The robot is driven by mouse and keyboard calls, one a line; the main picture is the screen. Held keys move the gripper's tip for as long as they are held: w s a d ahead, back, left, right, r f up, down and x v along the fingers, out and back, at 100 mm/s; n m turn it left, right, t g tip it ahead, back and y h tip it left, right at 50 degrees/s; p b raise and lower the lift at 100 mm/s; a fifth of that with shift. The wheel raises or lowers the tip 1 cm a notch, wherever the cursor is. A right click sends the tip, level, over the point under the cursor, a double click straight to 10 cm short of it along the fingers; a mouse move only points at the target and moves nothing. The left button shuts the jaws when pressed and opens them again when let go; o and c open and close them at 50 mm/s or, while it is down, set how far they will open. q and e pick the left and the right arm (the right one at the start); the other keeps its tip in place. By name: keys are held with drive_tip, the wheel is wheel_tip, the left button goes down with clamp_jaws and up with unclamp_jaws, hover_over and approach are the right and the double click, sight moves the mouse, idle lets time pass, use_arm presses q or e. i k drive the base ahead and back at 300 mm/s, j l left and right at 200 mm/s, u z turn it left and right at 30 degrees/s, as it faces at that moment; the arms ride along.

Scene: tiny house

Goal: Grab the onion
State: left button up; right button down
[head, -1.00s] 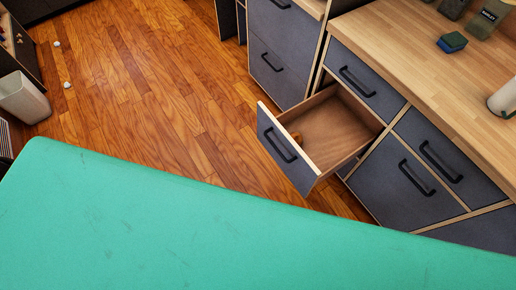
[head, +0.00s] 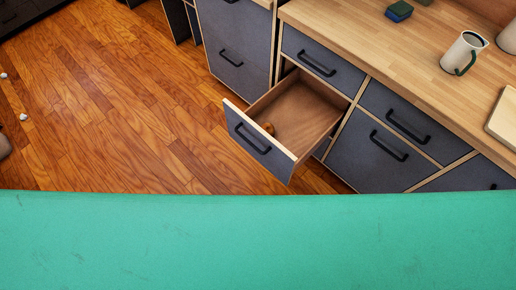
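A small round orange-brown thing, likely the onion (head: 267,128), lies inside an open drawer (head: 306,118). It rests close to the inner side of the drawer front, which partly hides it. The drawer is pulled out from the dark grey cabinets, and the rest of its floor looks bare. Neither of my grippers is in view.
A wide teal surface (head: 250,240) fills the bottom of the view. Free wooden floor (head: 110,110) lies left of the drawer. The wooden counter (head: 390,55) holds a sponge (head: 399,11), a white jug (head: 464,52) and a board (head: 503,118). Small white bits lie at far left.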

sight(269, 128)
drive_tip(key=z, duration=0.75)
drive_tip(key=i+j+z, duration=0.3)
drive_tip(key=j, duration=0.15)
drive_tip(key=j+z, duration=0.3)
drive_tip(key=i+j+z, duration=0.1)
drive_tip(key=j+z, duration=0.25)
drive_tip(key=j, duration=0.25)
drive_tip(key=j+z, duration=0.3)
drive_tip(key=j, duration=0.9)
drive_tip(key=i+l, duration=0.1)
drive_tip(key=l, duration=0.2)
